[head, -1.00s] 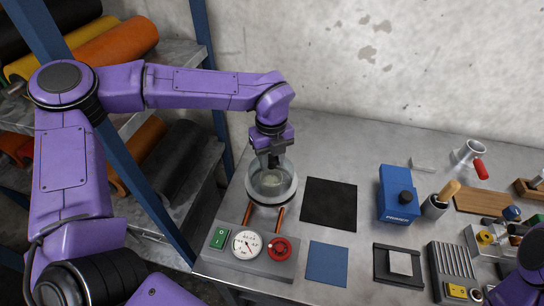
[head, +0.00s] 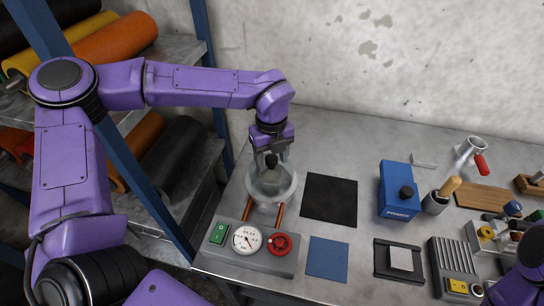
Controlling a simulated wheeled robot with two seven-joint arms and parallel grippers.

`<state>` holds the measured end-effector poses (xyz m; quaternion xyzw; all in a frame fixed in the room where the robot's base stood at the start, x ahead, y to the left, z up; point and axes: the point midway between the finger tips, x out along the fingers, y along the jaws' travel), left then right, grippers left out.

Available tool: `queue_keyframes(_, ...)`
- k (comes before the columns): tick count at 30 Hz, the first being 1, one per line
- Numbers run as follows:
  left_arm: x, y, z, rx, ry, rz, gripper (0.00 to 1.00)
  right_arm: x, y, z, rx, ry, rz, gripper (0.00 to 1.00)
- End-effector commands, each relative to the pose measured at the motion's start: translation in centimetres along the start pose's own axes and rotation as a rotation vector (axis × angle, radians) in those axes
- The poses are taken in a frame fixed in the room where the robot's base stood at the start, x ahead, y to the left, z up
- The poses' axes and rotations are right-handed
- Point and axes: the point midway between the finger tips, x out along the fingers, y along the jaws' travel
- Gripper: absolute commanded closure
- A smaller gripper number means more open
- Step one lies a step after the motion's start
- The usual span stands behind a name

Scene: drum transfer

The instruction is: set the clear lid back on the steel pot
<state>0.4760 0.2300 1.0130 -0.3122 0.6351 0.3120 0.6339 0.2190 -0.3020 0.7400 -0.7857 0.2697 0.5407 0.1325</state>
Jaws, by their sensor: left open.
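The steel pot (head: 272,192) stands on the bench at the left end, behind the control box. The clear domed lid (head: 266,174) shows at the pot's top, with its dark knob (head: 271,159) upward. I cannot tell exactly how its rim meets the pot. My left gripper (head: 272,154) is open, pointing down right above the lid with its fingers around or beside the knob. My right gripper is not in view; only part of my right arm shows at the lower right.
A control box (head: 250,262) with gauge and red dial stands in front of the pot, joined by copper pipes (head: 278,214). A black mat (head: 330,200) and a blue mat (head: 328,259) lie to the right. A blue primer box (head: 394,191) stands beyond.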

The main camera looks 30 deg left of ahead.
Motion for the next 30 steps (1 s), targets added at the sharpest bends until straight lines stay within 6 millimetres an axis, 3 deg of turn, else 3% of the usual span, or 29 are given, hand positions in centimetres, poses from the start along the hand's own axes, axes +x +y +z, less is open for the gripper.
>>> queue_keyframes(3,-2.0,-0.1,0.0,0.0,-0.001,-0.002,0.4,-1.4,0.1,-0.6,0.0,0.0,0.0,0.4)
queue_keyframes(5,-2.6,-0.1,0.1,-0.001,-0.005,-0.005,0.4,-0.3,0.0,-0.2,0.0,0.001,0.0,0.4)
queue_keyframes(12,-9.1,-0.1,0.1,-0.001,-0.005,-0.004,0.4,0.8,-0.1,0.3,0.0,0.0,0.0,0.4)
queue_keyframes(16,-11.6,-0.1,0.1,-0.001,-0.004,-0.003,0.4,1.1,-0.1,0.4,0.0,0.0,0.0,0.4)
queue_keyframes(21,-13.1,0.0,0.0,0.0,0.0,-0.001,0.4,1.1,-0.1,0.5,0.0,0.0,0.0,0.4)
queue_keyframes(30,-13.2,0.0,0.0,0.0,0.0,0.0,0.4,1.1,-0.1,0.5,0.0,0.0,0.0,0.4)
